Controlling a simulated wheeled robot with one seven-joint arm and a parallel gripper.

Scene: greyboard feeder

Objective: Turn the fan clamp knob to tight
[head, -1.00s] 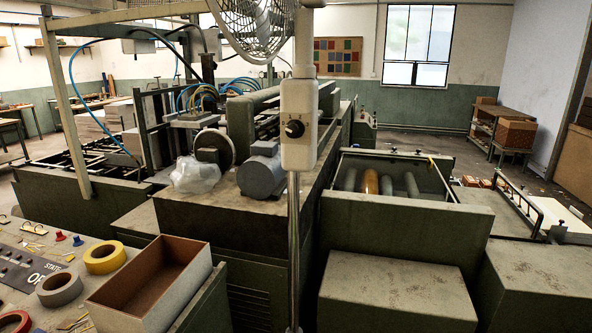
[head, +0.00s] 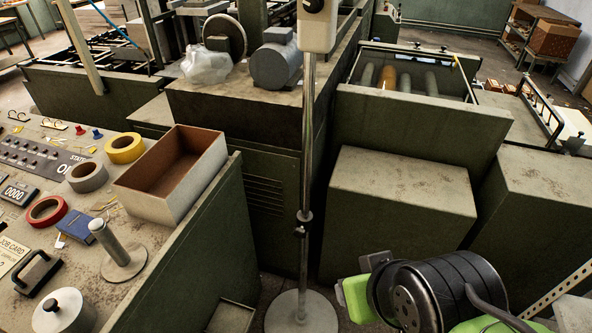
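The fan's chrome pole (head: 308,130) rises from a round pale base (head: 301,312) on the floor in the middle of the head view. A small dark clamp (head: 304,216) sits around the pole low down. Its knob is too small to tell how far it is turned. The fan's pale control box (head: 318,28) is at the top edge, with part of a dark dial (head: 313,5) showing. The fan head is out of view. A black and green part of my own arm shows at the lower right, apart from the pole. My gripper is not in view.
A control desk (head: 130,290) at left holds an open box (head: 160,205), tape rolls (head: 125,148) and a metal post (head: 115,245). Green machine housings (head: 400,200) stand behind and right of the pole. A motor (head: 276,65) sits on the machine. Some floor is open around the base.

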